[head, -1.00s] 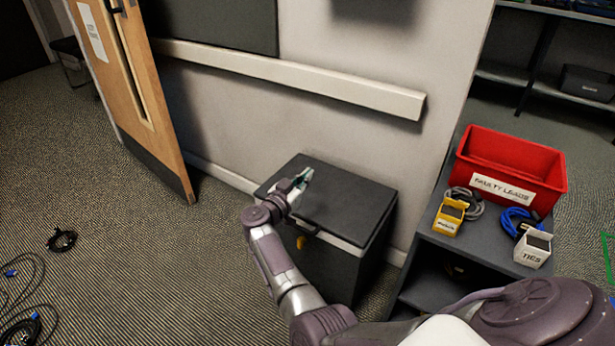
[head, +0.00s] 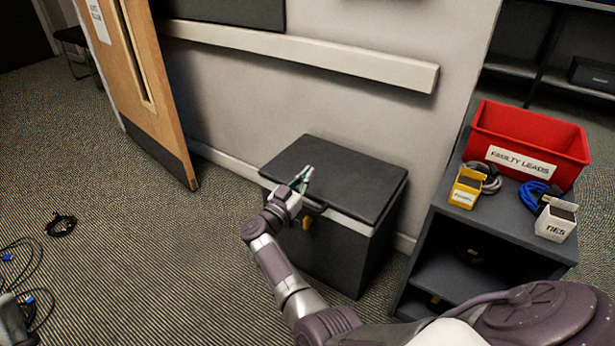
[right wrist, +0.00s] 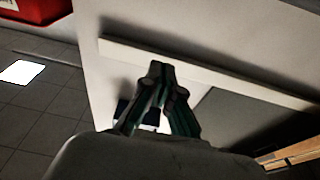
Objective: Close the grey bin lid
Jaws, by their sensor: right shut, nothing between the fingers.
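The grey bin (head: 340,262) stands on the floor against the wall. Its dark grey lid (head: 350,180) lies flat over the top, with a pale strip showing under its front edge. A yellow tag hangs at the bin's front. My right gripper (head: 303,180) is shut and empty, at the lid's front-left edge; I cannot tell whether it touches the lid. In the right wrist view its fingers (right wrist: 160,85) are together, pointing towards the wall. My left gripper does not show; only a grey piece of my arm seems to show at the lower left.
A dark shelf unit (head: 480,240) stands right of the bin. It holds a red faulty-leads crate (head: 530,140), a yellow box (head: 467,187) and a white ties box (head: 556,220). A wooden door (head: 150,90) stands open at left. Cables (head: 25,265) lie on the floor.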

